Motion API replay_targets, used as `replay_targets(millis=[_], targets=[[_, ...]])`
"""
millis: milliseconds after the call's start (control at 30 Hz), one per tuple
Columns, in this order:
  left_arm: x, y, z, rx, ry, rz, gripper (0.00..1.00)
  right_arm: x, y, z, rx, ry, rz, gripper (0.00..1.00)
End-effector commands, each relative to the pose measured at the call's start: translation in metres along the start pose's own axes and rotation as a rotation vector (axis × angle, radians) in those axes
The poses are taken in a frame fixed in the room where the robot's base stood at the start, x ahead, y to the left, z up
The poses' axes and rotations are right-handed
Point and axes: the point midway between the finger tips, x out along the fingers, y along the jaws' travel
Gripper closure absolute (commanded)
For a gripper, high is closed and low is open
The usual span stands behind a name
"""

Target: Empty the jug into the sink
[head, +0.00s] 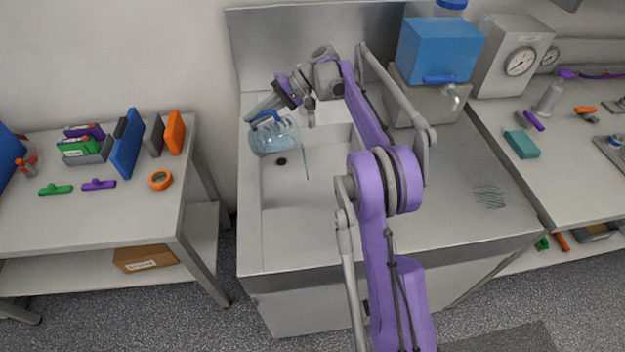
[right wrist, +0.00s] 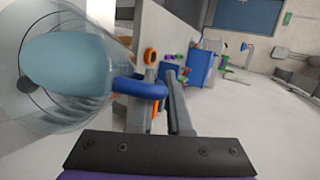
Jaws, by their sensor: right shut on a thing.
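The clear jug (head: 275,138) hangs tilted over the left part of the sink (head: 320,188), above its dark drain (head: 282,161). My right gripper (head: 262,114) is shut on the jug's blue handle. A thin bluish stream (head: 305,160) runs down from the jug's right side into the basin. In the right wrist view the jug (right wrist: 100,28) fills the left side, with pale blue water (right wrist: 65,65) inside. Its handle (right wrist: 140,88) sits at the right gripper's fingers (right wrist: 165,105). My left gripper is out of view.
A blue-topped water dispenser (head: 438,50) stands at the counter's back right. The counter right of the basin is mostly clear. A side table (head: 120,215) with holders and tape stands left, across a gap. A bench with a dial device (head: 515,60) is at right.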

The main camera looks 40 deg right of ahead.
Motion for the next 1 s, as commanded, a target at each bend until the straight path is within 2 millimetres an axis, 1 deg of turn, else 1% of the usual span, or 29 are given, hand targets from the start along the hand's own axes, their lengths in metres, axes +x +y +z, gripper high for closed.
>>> replay_targets(millis=[1000], targets=[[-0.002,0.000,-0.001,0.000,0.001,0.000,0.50,-0.013,-0.009,0.004,-0.028,0.013,-0.068,1.00]])
